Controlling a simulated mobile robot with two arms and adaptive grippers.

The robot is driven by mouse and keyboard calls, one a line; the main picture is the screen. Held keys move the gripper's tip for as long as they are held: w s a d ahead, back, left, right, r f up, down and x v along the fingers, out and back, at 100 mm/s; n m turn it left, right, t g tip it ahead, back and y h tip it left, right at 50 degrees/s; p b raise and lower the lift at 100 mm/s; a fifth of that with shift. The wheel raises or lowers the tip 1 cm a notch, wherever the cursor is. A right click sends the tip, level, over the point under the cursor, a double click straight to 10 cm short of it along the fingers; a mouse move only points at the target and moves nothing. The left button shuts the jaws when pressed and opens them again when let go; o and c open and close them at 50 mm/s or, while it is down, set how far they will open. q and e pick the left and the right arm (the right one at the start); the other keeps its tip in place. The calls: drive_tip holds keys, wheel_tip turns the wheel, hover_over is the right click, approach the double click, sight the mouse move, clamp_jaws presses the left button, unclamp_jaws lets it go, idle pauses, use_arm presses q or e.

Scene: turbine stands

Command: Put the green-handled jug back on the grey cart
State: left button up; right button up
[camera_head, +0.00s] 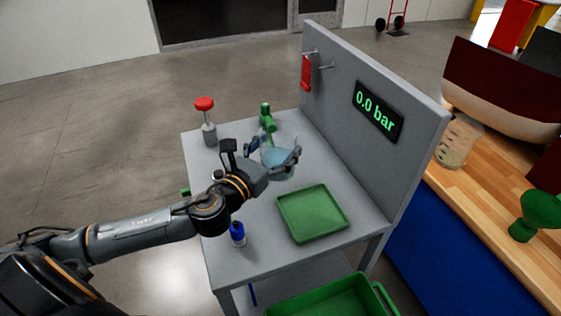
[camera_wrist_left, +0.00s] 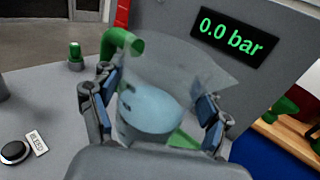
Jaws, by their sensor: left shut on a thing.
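The jug (camera_head: 279,155) is a clear vessel with bluish contents, over the top of the grey cart (camera_head: 262,252). My left gripper (camera_head: 273,150) is shut on it. In the left wrist view the jug (camera_wrist_left: 160,105) is between the two fingers of my left gripper (camera_wrist_left: 155,108), one on each side. A green bent part (camera_wrist_left: 122,42) shows behind its upper left rim; I cannot tell whether it is the handle or a fitting on the cart. Whether the jug's base touches the cart is hidden. My right gripper is not in view.
A green tray (camera_head: 312,213) lies on the cart's front right. A red-topped post (camera_head: 207,120) stands at the back left, a blue item (camera_head: 237,233) at the front left. An upright panel with a "0.0 bar" display (camera_head: 378,112) edges the right. A wooden counter (camera_head: 470,215) is beyond it.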

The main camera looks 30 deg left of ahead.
use_arm(q)
drive_tip(key=shift+w+a+r+y, duration=0.15)
drive_tip(key=shift+w+a+r, duration=0.1)
drive_tip(key=shift+w+a, duration=0.35)
drive_tip(key=shift+w+a+r+y, duration=0.2)
drive_tip(key=shift+w+a, duration=0.25)
drive_tip(key=shift+a, duration=0.2)
drive_tip(key=shift+n, duration=0.3)
drive_tip(key=shift+w+a+f+b, duration=0.5)
drive_tip(key=shift+w+a+f, duration=0.1)
drive_tip(key=shift+w+f, duration=1.65)
drive_tip(key=shift+w+a+f+b, duration=0.55)
drive_tip(key=shift+w+f, duration=1.45)
drive_tip(key=shift+w, duration=0.35)
drive_tip(key=shift+w+a+f+b, duration=0.5)
drive_tip(key=shift+w+a+f, duration=0.1)
drive_tip(key=shift+w+f, duration=1.65)
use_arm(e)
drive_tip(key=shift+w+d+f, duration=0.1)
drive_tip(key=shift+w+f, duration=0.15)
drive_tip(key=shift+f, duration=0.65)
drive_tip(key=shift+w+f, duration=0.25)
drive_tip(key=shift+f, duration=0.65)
use_arm(q)
drive_tip(key=shift+r, duration=0.1)
drive_tip(key=o, duration=1.4)
drive_tip(key=shift+c, duration=0.2)
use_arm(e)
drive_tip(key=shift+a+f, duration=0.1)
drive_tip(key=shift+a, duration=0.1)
